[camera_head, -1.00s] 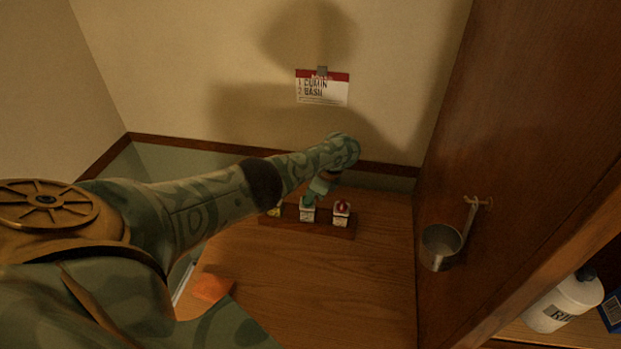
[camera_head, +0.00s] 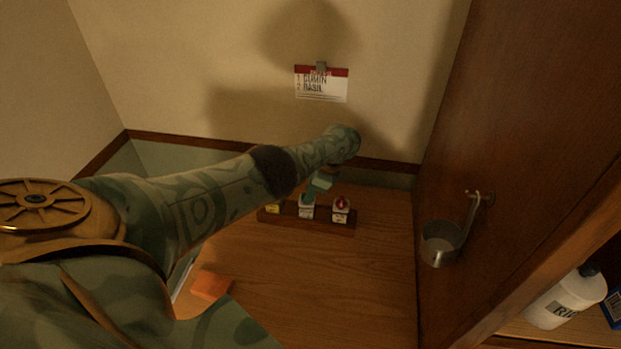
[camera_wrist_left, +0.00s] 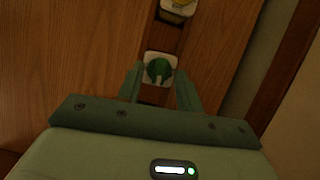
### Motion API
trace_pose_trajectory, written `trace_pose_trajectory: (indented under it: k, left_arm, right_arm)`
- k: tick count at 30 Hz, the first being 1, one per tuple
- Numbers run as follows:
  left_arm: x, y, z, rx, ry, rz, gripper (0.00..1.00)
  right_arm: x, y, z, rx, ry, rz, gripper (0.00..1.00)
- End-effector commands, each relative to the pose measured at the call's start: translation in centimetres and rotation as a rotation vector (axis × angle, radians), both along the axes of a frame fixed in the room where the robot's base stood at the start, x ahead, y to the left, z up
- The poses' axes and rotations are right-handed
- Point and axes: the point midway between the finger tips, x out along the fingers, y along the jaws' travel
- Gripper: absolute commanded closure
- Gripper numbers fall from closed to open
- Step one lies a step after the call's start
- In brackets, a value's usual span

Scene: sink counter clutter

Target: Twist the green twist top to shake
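The green twist top (camera_wrist_left: 159,70) sits on a white, square-sided shaker in a dark wooden rack. In the head view its white shaker (camera_head: 306,212) is the middle one, with my gripper over it and the top mostly hidden. My left gripper (camera_head: 309,197) reaches down there from the back. In the left wrist view its two fingers (camera_wrist_left: 160,73) are apart, one on each side of the green top, with visible gaps. Contact is not visible. My right gripper is in neither current view.
The rack (camera_head: 348,230) also holds a yellow-topped shaker (camera_head: 273,209) and a red-topped shaker (camera_head: 341,205) close by. An orange block (camera_head: 211,284) lies on the counter. A metal cup (camera_head: 440,243) hangs on the right panel. A card (camera_head: 321,86) hangs on the wall.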

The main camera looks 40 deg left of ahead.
Motion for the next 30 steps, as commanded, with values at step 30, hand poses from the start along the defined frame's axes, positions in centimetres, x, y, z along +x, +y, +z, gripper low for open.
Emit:
trace_pose_trajectory:
  k: [30]
  left_arm:
    - [3.3,-4.9,14.3,0.0,-0.001,0.0,0.65]
  right_arm:
    - [0.2,-0.1,7.6,-0.002,-0.005,0.001,0.64]
